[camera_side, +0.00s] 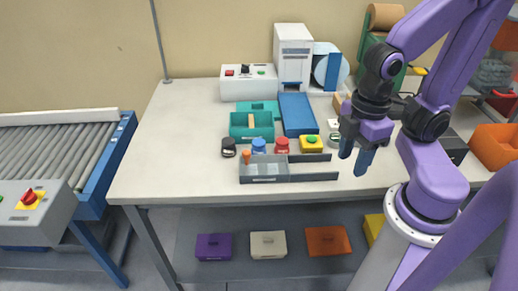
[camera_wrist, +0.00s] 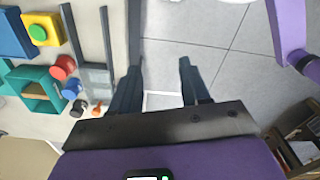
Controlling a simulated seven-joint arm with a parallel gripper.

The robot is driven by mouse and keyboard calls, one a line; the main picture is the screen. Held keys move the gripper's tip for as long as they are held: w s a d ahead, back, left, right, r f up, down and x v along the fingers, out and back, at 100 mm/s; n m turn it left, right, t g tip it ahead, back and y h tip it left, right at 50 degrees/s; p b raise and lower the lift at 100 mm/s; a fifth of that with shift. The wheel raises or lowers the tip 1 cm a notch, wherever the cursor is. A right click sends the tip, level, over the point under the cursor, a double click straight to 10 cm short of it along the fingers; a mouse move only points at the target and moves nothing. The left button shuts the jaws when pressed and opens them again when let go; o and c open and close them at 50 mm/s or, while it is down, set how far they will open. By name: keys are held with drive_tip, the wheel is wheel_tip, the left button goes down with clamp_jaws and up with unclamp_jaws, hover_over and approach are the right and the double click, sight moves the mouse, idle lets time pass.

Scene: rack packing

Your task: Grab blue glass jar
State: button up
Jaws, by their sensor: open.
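The blue jar (camera_side: 259,146) stands upright on the table, between a dark jar (camera_side: 228,148) and a red jar (camera_side: 282,145), just behind the grey rack (camera_side: 265,179). Its lower part is partly hidden in the side view. In the wrist view the blue jar (camera_wrist: 72,88) is at the left, beside the red jar (camera_wrist: 65,66). My gripper (camera_side: 355,158) is open and empty, near the front edge of the table, well to the right of the blue jar. In the wrist view the two fingers of my gripper (camera_wrist: 158,72) are apart, with floor showing between them.
A small orange object (camera_side: 247,157) is at the rack's left end. A yellow box with a green button (camera_side: 311,144) stands right of the red jar. Teal bins (camera_side: 251,134) and a blue panel (camera_side: 298,114) are behind. The table's left side is clear.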

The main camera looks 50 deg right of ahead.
idle(0.4)
drive_tip(key=shift+o, duration=0.8)
